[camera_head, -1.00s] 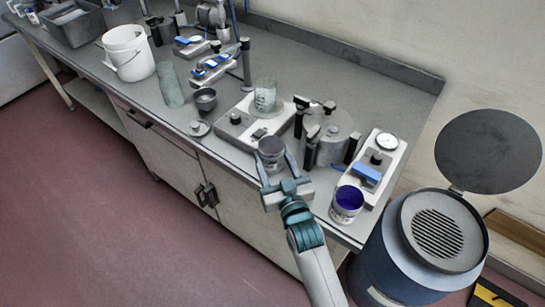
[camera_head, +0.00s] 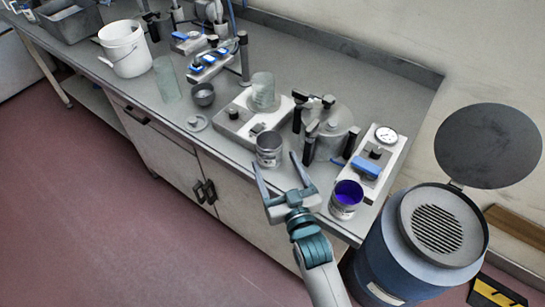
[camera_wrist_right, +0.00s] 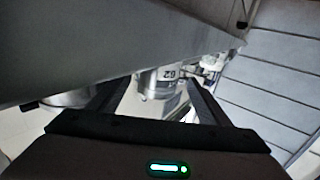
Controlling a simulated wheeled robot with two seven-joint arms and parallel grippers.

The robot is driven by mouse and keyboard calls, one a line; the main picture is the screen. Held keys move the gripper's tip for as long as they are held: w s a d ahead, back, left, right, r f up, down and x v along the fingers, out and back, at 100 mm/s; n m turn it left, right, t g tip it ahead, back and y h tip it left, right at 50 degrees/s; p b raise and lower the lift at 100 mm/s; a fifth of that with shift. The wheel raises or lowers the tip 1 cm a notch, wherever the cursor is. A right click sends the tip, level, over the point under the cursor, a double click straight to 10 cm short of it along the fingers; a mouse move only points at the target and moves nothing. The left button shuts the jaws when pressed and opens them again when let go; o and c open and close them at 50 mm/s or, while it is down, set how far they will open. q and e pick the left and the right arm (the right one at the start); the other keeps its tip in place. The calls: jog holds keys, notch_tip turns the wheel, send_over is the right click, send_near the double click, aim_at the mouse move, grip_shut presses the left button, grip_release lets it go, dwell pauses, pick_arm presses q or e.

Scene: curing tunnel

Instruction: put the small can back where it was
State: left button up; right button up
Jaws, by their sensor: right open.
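The small can (camera_head: 269,150) is a grey metal can standing upright on the bench near its front edge, in front of the hotplate. My right gripper (camera_head: 274,168) is open and empty, just in front of the can toward the bench edge, with its fingers pointing at it. In the right wrist view the can (camera_wrist_right: 158,82) shows a label and stands beyond the open fingers; its upper part is partly cut off by a dark surface. My left gripper is not in view.
A can with blue contents (camera_head: 346,199) stands right of the gripper. A hotplate (camera_head: 232,122) bears a glass beaker (camera_head: 263,92). A clamped metal pot (camera_head: 333,131) and a gauge device (camera_head: 379,158) stand to the right. A blue drum (camera_head: 400,261) with an open lid stands beside the bench.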

aim_at(274, 160)
jog(key=v, duration=0.3)
jog(key=shift+s+d+f+b, duration=0.1)
jog(key=shift+s+b, duration=0.05)
jog(key=shift+b, duration=0.15)
jog(key=v, duration=0.3)
jog(key=shift+s+b, duration=0.1)
jog(key=shift+b, duration=0.2)
jog(key=shift+s+d, duration=0.1)
jog(key=shift+s, duration=0.25)
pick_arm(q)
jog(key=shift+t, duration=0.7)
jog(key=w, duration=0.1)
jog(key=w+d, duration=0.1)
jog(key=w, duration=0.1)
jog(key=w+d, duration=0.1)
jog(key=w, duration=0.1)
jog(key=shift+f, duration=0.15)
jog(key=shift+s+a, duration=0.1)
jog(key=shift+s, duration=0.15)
